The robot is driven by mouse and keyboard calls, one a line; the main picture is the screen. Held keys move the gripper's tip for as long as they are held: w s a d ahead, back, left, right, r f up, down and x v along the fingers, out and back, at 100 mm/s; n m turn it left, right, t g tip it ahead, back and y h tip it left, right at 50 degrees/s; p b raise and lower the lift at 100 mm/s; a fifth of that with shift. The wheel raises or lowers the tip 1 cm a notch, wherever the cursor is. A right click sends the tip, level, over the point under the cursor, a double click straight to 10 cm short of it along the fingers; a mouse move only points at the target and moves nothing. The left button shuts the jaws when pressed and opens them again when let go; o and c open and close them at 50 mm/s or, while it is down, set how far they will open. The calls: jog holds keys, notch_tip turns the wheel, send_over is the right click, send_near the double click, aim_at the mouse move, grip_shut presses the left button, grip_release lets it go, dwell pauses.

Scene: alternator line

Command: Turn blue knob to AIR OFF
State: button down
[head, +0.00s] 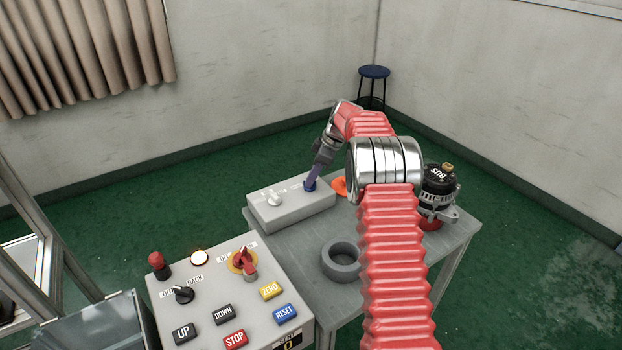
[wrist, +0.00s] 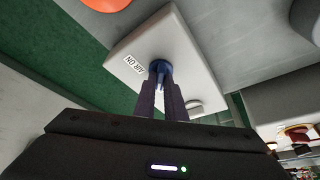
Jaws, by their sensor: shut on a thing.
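The blue knob (head: 309,184) sits on top of a grey switch box (head: 285,212) on the table, at the box's right end in the head view. My gripper (head: 316,177) reaches down to it from above. In the wrist view the blue knob (wrist: 160,67) is between the tips of my two dark fingers (wrist: 161,84), which are shut on it. A label reading "AIR ON" (wrist: 133,65) shows on the box beside the knob. The knob's pointing direction is mostly hidden by the fingers. No AIR OFF label is readable.
A silver-white knob (head: 271,198) is on the same box. A grey ring (head: 341,260), an orange object (head: 339,186) and an alternator (head: 438,188) are on the table (head: 300,245). A button panel (head: 230,300) stands in front. My red arm hides part of the table.

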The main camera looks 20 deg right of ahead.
jog(key=c, duration=1.8)
grip_release()
jog(key=v, duration=1.3)
jog(key=shift+d+r, duration=0.1)
jog(key=shift+r, duration=0.2)
